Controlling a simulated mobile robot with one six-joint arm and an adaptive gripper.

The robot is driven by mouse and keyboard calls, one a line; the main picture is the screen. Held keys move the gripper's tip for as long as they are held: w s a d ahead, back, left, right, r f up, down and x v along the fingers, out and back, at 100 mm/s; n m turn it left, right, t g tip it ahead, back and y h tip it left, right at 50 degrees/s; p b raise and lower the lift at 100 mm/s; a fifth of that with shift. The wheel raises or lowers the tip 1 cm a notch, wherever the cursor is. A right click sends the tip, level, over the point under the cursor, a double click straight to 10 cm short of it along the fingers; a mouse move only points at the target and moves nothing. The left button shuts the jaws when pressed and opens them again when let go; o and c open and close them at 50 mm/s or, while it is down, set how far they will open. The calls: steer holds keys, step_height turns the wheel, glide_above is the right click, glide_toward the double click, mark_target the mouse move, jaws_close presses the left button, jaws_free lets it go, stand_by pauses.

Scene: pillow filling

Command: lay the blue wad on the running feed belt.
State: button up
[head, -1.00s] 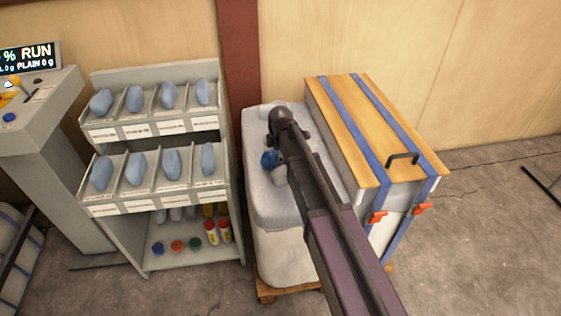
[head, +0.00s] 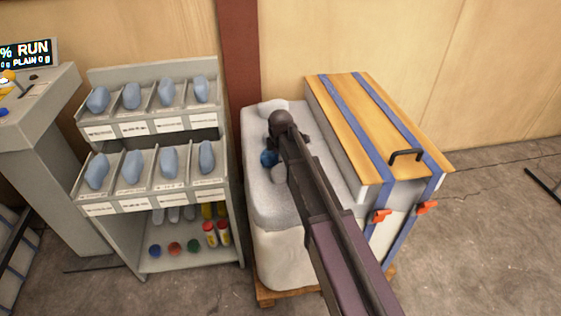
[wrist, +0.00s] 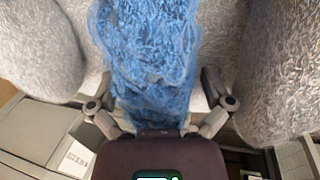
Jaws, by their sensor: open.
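The blue wad (head: 268,158) lies on top of the pale fibre bale (head: 256,190), partly hidden by my arm in the head view. In the wrist view the blue wad (wrist: 148,60) is a stringy blue mass that fills the middle, with pale grey lumps on both sides. My gripper (wrist: 157,82) is open, with one finger on each side of the wad. I cannot tell whether the fingers touch it. In the head view my arm hides most of the gripper. I cannot make out a feed belt in either view.
A crate with a wooden lid (head: 362,110) and blue straps stands right of the bale. A grey rack (head: 150,215) with several blue-grey lumps in bins stands to the left. A console (head: 40,100) with a RUN display (head: 28,53) is at far left.

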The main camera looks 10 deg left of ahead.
steer(key=shift+w+f+b, duration=0.1)
steer(key=shift+f+b, duration=0.2)
steer(key=shift+f, duration=0.2)
steer(key=shift+r, duration=0.1)
steer(key=c, duration=1)
steer(key=shift+r, duration=0.15)
steer(key=shift+c, duration=0.2)
steer(key=p+v, duration=0.3)
steer(key=w+p+v, duration=0.1)
steer(key=p+v, duration=0.2)
steer(key=w+p+v, duration=0.1)
steer(key=p+v, duration=0.2)
steer(key=p, duration=0.1)
steer(key=shift+a+r, duration=0.35)
steer(key=shift+r, duration=0.05)
